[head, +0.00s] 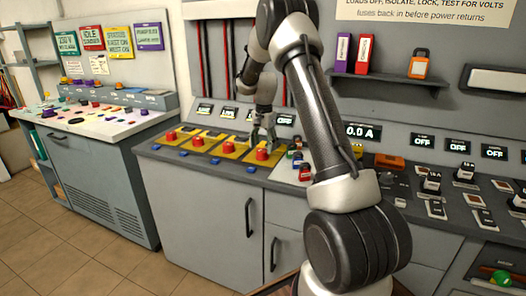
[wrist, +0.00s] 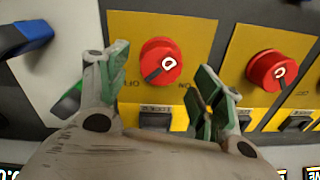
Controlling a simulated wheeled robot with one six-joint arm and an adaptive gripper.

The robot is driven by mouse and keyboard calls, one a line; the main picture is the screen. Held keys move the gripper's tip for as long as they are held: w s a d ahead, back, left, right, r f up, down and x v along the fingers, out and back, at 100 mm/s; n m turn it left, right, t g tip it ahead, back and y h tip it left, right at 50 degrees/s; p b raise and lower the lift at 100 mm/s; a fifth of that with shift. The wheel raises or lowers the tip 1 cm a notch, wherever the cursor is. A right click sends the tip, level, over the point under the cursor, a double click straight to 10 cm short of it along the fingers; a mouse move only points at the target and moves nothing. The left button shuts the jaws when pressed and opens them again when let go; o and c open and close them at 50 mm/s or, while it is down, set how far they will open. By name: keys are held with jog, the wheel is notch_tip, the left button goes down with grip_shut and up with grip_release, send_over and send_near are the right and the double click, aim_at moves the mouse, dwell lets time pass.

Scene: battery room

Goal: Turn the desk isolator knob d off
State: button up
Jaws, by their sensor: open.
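The red knob d (wrist: 162,60) sits on a yellow plate (wrist: 130,25) in the wrist view, with a letter that looks like a D on its face. OFF is printed at its lower left and ON at its lower right; a dark mark on the knob points to the lower left. In the head view it is the rightmost red knob (head: 262,154) of the row. My gripper (wrist: 165,72) is open, with one green-padded finger on each side of the knob and gaps showing. In the head view my gripper (head: 263,133) hangs right over it.
A neighbouring red knob (wrist: 268,71), marked C, is close to the right finger in the wrist view. A black and blue handle (wrist: 25,38) is at the left. In the head view, small red items (head: 305,172) stand right of the row, and my arm hides part of the desk.

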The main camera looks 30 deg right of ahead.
aim_at(264, 150)
notch_tip(264, 150, up, 9)
jog(key=shift+s, duration=0.15)
jog(key=shift+d+f, duration=0.1)
dwell(0.4)
